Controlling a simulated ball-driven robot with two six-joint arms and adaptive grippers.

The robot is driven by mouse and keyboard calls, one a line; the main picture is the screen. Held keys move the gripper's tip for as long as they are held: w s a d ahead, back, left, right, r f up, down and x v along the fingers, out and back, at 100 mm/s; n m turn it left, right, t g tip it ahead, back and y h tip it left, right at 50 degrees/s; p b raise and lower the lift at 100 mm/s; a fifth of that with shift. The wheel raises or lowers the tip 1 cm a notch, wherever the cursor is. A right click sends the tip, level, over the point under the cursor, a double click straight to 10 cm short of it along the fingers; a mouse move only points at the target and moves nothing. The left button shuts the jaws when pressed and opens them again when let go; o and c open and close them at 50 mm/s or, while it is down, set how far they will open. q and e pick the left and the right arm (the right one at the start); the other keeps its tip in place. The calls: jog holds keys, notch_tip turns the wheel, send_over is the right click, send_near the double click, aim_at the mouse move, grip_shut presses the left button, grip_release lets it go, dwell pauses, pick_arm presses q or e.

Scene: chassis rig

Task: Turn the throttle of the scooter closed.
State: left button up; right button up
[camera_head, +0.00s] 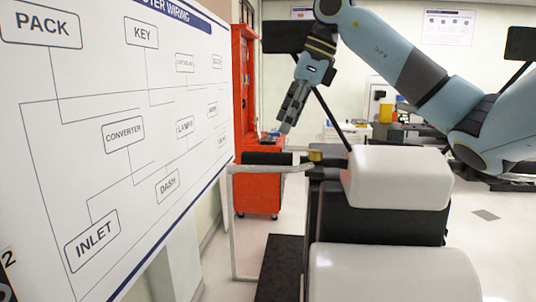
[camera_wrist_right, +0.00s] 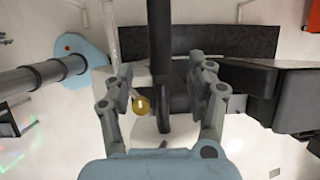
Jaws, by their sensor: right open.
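The scooter's white body (camera_head: 400,178) stands right of centre in the head view, with a pale metal handlebar (camera_head: 268,169) reaching left. A black grip (camera_head: 264,158) lies at the handlebar, and a brass-coloured piece (camera_head: 315,156) is near the bar's right end. My right gripper (camera_head: 287,128) points down just above the black grip, apart from it. In the right wrist view my right gripper (camera_wrist_right: 160,72) is open, with a dark bar (camera_wrist_right: 158,40) running between its fingers. A brass round piece (camera_wrist_right: 140,104) shows beside the left finger. My left gripper is in neither view.
A large white wiring board (camera_head: 110,130) fills the left side. A red cabinet (camera_head: 258,180) stands behind the handlebar. A thin black rod (camera_head: 332,118) rises close to the right of my gripper. A white seat-like block (camera_head: 395,272) is in front.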

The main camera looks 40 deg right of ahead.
aim_at(272, 154)
jog(key=p+x, duration=0.2)
jog(key=x, duration=0.5)
jog(key=shift+w+a+f, duration=0.15)
jog(key=shift+w+f, duration=0.05)
jog(key=shift+w+a+f, duration=0.1)
jog(key=shift+w+f, duration=0.15)
jog(key=shift+f, duration=0.35)
